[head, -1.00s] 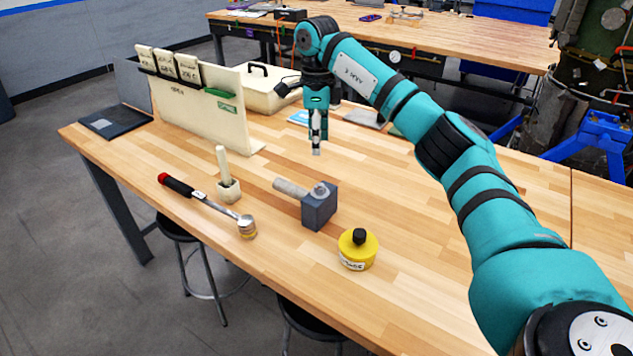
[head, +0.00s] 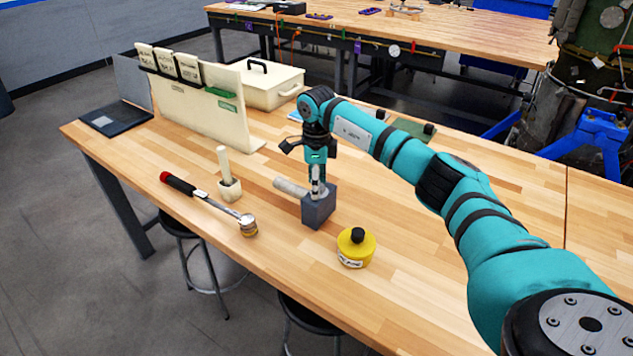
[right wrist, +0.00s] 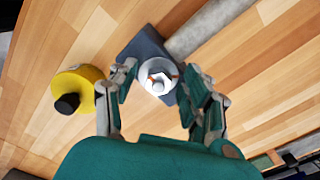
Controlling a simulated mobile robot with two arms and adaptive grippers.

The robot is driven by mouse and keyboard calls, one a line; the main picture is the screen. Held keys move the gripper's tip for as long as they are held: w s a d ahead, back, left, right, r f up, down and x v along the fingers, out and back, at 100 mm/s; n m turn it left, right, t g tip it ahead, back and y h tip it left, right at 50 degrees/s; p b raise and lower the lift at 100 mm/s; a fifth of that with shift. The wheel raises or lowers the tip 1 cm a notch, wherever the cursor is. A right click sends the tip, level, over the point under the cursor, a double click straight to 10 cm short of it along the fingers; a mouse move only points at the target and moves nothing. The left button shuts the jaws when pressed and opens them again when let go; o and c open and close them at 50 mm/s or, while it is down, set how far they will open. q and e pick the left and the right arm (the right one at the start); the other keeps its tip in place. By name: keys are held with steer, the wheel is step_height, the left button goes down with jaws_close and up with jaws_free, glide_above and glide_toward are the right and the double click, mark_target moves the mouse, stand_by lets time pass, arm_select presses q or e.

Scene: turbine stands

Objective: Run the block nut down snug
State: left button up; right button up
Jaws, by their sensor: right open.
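The grey block (head: 318,212) stands on the wooden bench, with a pale grey cylinder (head: 291,187) running out of it to the left. In the right wrist view the nut (right wrist: 158,76) is a bright round metal piece with a stud end at its centre, on the block's face. My right gripper (head: 318,192) points down directly over the block. Its two fingers (right wrist: 155,95) are spread on either side of the nut, with visible gaps. In the head view the fingers hide most of the nut. My left gripper is not in view.
A yellow tin (head: 357,247) with a black knob stands close to the block. A cream board (head: 195,105) and case (head: 262,84) stand behind.

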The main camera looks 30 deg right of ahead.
jaws_close()
steer(key=shift+m, duration=0.4)
steer(key=m, duration=0.3)
steer(key=shift+w+d+m, duration=0.1)
steer(key=shift+d+m, duration=0.05)
steer(key=shift+m, duration=0.25)
steer(key=m, duration=0.4)
steer(key=shift+d+m, duration=0.15)
steer(key=shift+m, duration=0.15)
steer(key=m, duration=0.4)
steer(key=shift+d, duration=0.1)
steer(key=m+p, duration=0.1)
steer(key=m, duration=0.3)
steer(key=shift+d+m, duration=0.15)
steer(key=shift+m, duration=0.45)
